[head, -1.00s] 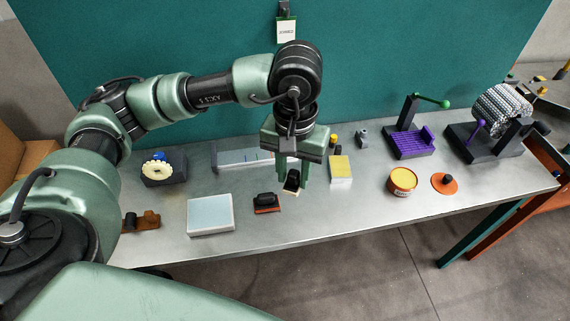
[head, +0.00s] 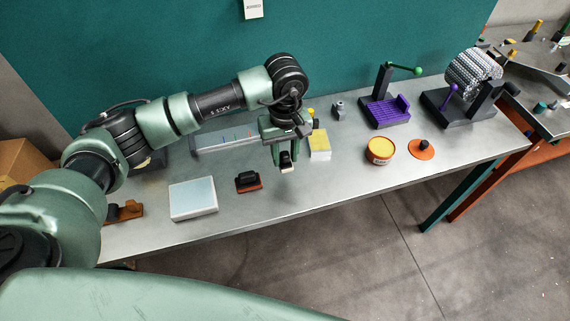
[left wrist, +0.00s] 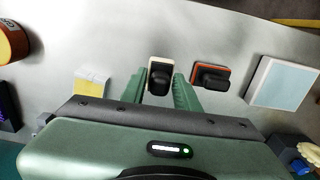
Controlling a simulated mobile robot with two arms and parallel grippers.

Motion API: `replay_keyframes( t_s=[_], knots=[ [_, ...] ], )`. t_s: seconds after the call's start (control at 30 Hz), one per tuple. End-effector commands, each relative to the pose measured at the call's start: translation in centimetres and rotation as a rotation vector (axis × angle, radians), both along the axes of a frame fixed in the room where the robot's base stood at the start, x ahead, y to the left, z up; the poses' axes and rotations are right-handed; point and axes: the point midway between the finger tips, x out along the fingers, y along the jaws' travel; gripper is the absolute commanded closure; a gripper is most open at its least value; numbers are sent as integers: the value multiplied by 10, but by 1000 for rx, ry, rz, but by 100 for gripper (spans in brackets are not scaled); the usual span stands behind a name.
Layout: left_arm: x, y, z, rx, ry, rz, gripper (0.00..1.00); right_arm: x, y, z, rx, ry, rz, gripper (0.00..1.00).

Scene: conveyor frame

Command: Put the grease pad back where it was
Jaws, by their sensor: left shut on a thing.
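The grease pad (head: 286,159), a small block with a black handle and a cream base, is between the fingers of my left gripper (head: 285,165). In the left wrist view, the pad (left wrist: 159,76) shows between the two green fingertips, handle towards the gripper. The left gripper is shut on it, over the table's middle. I cannot tell whether its base touches the table. An open orange tin of yellow grease (head: 381,148) stands to the right, with its orange lid (head: 421,150) beside it. A similar black-handled pad with an orange-red base (head: 247,182) lies left of the gripper. My right gripper is out of view.
A white-and-blue block (head: 193,199) lies at the left front, and a yellow-topped block (head: 319,144) just right of the gripper. A ruled grey bar (head: 222,137) lies behind. A purple fixture (head: 388,111) and a roller stand (head: 460,104) are at the back right. The table front is clear.

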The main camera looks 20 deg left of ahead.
Motion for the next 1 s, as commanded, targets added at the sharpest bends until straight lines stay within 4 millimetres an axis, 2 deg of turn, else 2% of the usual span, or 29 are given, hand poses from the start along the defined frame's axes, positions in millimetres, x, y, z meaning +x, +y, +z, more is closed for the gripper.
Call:
replay_keyframes(
  t_s=[0.1,0.27,0.5,0.9,0.93,1.0],
  knots=[
    [0,0,-13,-1,1,0,100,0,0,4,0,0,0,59],
    [0,0,-23,-2,1,0,100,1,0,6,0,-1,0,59],
    [-1,-1,-56,-1,2,0,100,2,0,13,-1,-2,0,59],
    [0,0,-64,0,-1,-1,100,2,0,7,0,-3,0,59],
    [0,0,-64,0,-1,-1,66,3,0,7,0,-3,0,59],
    [0,0,-63,-1,-1,-1,47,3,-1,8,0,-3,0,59]
  ],
)
